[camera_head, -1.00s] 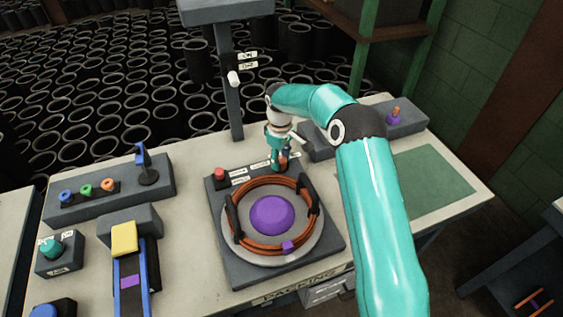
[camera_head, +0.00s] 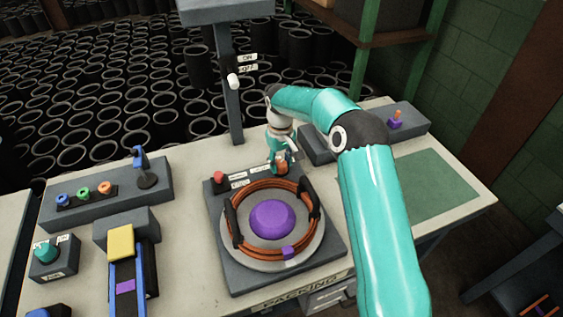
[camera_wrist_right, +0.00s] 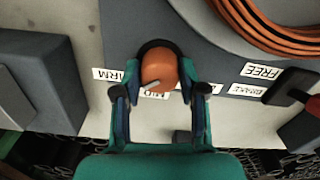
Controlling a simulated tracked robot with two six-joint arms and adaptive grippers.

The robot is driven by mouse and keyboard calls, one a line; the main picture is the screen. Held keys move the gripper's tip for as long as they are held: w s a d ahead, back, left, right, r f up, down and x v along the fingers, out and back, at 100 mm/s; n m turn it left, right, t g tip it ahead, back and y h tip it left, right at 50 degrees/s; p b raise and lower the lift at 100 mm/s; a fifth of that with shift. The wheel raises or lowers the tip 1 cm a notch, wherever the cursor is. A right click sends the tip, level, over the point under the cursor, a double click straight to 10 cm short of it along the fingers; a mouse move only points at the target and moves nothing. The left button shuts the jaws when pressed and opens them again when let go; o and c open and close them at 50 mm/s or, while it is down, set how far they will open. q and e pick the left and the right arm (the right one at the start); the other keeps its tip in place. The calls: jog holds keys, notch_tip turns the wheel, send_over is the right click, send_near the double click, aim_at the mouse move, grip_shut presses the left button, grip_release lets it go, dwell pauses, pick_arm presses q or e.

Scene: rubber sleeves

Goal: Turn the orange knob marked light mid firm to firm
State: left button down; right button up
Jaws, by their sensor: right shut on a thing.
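The orange knob (camera_wrist_right: 158,68) sits on the grey machine base and shows face-on in the right wrist view. Its grey pointer mark lies at its lower edge, near the MID label (camera_wrist_right: 154,96). The FIRM label (camera_wrist_right: 116,75) is left of the knob. The label right of MID is mostly hidden by a finger. My right gripper (camera_wrist_right: 160,84) is shut on the knob, one finger on each side. In the head view my right gripper (camera_head: 281,163) is at the back right corner of the base, and a little of the knob's orange shows there. My left gripper is not in view.
Beside the knob, the round turntable (camera_head: 292,262) carries orange coils and a purple dome (camera_head: 271,218). A grey post (camera_head: 232,110) with a white lever stands behind. The green mat (camera_head: 432,185) is clear.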

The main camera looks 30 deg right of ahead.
aim_at(281, 163)
jog(key=o, duration=1.1)
jog(key=shift+o, duration=0.2)
notch_tip(281, 163, up, 12)
jog(key=shift+f, duration=0.1)
